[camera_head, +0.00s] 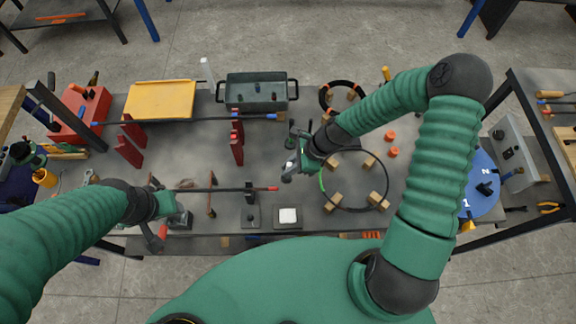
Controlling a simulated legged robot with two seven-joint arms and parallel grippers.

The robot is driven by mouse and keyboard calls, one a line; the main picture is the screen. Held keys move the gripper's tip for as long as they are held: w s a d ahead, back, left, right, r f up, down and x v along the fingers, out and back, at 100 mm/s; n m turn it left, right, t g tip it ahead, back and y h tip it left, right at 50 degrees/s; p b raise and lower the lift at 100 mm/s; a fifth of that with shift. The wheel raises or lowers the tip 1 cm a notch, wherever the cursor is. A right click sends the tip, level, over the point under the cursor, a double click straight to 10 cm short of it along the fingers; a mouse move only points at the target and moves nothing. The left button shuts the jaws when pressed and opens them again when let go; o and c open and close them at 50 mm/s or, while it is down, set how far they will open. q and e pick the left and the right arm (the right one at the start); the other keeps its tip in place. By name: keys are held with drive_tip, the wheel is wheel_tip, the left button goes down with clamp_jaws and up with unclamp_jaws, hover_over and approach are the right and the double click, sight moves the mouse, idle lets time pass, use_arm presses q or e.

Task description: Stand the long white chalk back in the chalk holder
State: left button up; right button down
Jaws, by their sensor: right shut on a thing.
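My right gripper (291,168) is above the middle of the bench, beside the black ring on blocks. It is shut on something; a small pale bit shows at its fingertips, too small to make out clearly. My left gripper (165,228) is low over the front left of the bench, near the left end of a dark bar; its finger gap is unclear. A slim white upright piece (207,72) stands at the back edge, left of the green bin. I cannot tell whether it is chalk. The chalk holder cannot be made out for sure.
A green bin (227,94), yellow tray (160,100) and red toolbox (82,112) stand at the back. Red uprights (237,143) and a dark bar (225,190) cross the middle. A black ring (352,209) rests on wooden blocks. A white pad (288,215) lies near the front.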

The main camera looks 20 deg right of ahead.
drive_tip(key=shift+d+f, duration=0.1)
drive_tip(key=shift+d, duration=0.25)
drive_tip(key=c, duration=1.8)
unclamp_jaws()
drive_tip(key=o, duration=0.5)
drive_tip(key=shift+a, duration=0.25)
use_arm(q)
drive_tip(key=shift+r, duration=0.3)
use_arm(e)
drive_tip(key=v, duration=1.7)
drive_tip(key=shift+a, duration=0.1)
use_arm(q)
drive_tip(key=shift+d, duration=0.1)
use_arm(e)
drive_tip(key=shift+f, duration=0.1)
